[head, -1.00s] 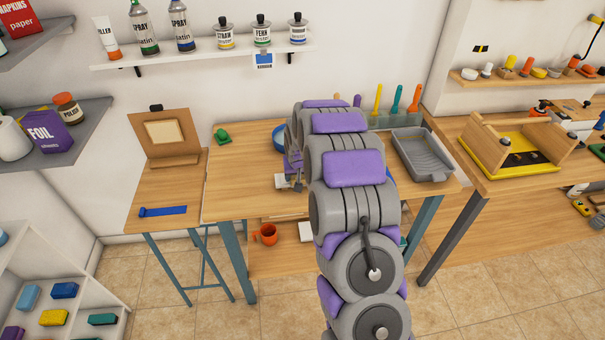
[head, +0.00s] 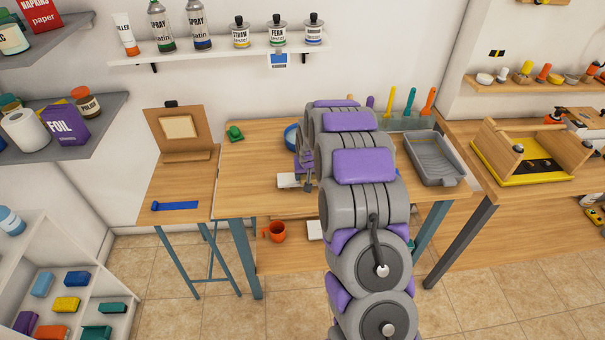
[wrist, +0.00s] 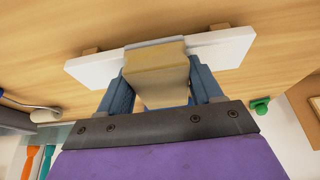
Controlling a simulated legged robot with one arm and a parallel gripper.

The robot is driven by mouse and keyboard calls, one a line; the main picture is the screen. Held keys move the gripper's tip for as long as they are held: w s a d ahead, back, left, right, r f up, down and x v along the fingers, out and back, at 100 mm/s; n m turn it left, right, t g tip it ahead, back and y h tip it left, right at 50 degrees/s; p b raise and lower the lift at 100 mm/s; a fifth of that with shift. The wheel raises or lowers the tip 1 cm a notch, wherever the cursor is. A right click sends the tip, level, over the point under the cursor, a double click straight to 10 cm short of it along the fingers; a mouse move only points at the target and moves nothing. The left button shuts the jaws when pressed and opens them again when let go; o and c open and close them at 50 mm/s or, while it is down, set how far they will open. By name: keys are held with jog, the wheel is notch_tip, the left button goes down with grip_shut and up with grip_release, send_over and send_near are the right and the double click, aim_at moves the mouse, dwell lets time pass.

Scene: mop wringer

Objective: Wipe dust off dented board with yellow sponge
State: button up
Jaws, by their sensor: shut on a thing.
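A white board (wrist: 85,70) lies on the wooden workbench, with small wooden pieces showing at its far edge. It also shows in the head view as a small pale slab (head: 289,181), partly behind my arm. My gripper (wrist: 164,88) has its blue fingers shut on a dull yellow-tan block (wrist: 158,72). The block is over the middle of the board. I cannot tell whether it presses on it, or surely whether it is the sponge. Dents and dust are not discernible. A bright yellow block (head: 67,305) sits in the white cubby shelf at lower left.
The workbench (head: 250,165) bears a green item (head: 235,133), a blue round item (head: 291,136) and a grey paint tray (head: 435,158). A side table with an upright brown board (head: 181,132) stands left. An orange mug (head: 275,231) sits below. The bench's left part is clear.

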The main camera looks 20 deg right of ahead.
jog(key=shift+s+d+p, duration=0.25)
jog(key=shift+d+p, duration=0.1)
jog(key=shift+d, duration=0.5)
jog(key=shift+s+d+p, duration=0.25)
jog(key=shift+d+p, duration=0.05)
jog(key=shift+d, duration=0.5)
jog(key=shift+w+a, duration=0.1)
jog(key=shift+a, duration=0.05)
jog(key=shift+w+a, duration=0.25)
jog(key=shift+a, duration=0.65)
jog(key=shift+w+a, duration=0.25)
jog(key=shift+a, duration=0.7)
jog(key=shift+w+a, duration=0.25)
jog(key=shift+a, duration=0.65)
jog(key=shift+r+p, duration=1.2)
jog(key=shift+r, duration=2.3)
